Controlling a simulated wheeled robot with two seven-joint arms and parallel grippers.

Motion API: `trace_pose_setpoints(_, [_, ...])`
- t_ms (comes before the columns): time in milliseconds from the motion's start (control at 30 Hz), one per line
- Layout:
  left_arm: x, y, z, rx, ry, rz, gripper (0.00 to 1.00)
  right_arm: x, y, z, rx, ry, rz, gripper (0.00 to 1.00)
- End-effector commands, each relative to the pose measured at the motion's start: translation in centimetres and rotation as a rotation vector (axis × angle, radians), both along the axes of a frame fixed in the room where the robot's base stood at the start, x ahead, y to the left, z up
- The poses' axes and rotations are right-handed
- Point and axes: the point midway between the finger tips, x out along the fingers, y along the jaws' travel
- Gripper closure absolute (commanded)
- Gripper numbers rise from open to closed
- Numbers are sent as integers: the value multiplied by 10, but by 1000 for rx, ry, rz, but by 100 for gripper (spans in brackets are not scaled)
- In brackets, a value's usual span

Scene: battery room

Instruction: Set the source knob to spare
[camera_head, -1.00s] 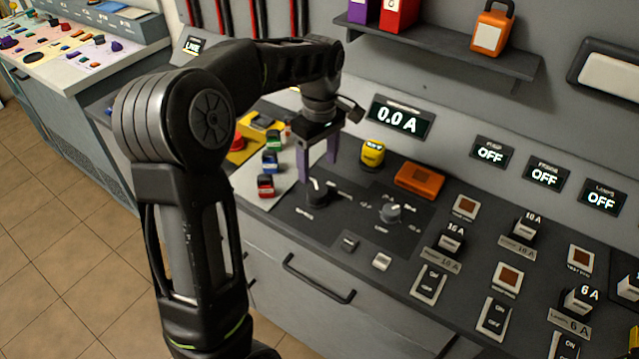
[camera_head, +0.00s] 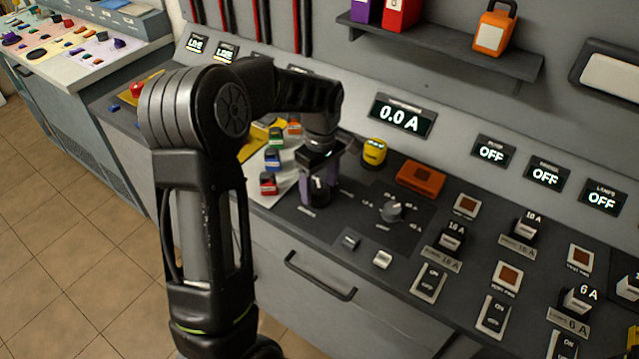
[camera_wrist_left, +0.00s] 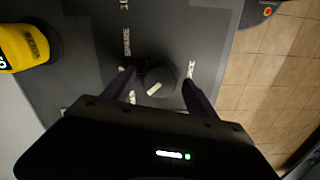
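The source knob (camera_head: 319,192) is a dark round knob with a white mark, at the left end of the dark panel. It also shows in the left wrist view (camera_wrist_left: 160,74), with printed labels around it; one appears to read SPARE (camera_wrist_left: 127,42). My left gripper (camera_head: 320,190) points down over the knob, with one purple finger on each side. In the left wrist view the fingers (camera_wrist_left: 158,88) are apart, with narrow gaps seeming to show beside the knob. The knob's exact setting is hard to read. My right gripper is in neither view.
A second knob (camera_head: 391,211) sits to the right, with an orange block (camera_head: 420,179) and a yellow cylinder (camera_head: 374,151) behind. Small coloured blocks stand on a pale mat (camera_head: 285,190) to the left. Switches fill the panel's right side. A drawer handle (camera_head: 320,278) is below.

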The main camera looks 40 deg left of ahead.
Motion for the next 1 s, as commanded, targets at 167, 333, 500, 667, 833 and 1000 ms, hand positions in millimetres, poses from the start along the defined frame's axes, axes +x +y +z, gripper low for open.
trace_pose_setpoints(167, [0, 0, 0, 0, 0, 0, 49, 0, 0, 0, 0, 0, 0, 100])
trace_pose_setpoints(333, [0, 0, 0, 0, 0, 0, 63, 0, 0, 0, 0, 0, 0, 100])
trace_pose_setpoints(500, [0, 0, 0, 0, 0, 0, 77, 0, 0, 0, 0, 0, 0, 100])
trace_pose_setpoints(667, [0, 0, 0, 0, 0, 0, 90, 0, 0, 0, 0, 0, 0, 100])
trace_pose_setpoints(833, [0, 0, 0, 0, 0, -1, 95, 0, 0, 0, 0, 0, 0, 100])
trace_pose_setpoints(1000, [0, 0, 0, 0, 0, -18, 95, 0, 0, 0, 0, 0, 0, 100])
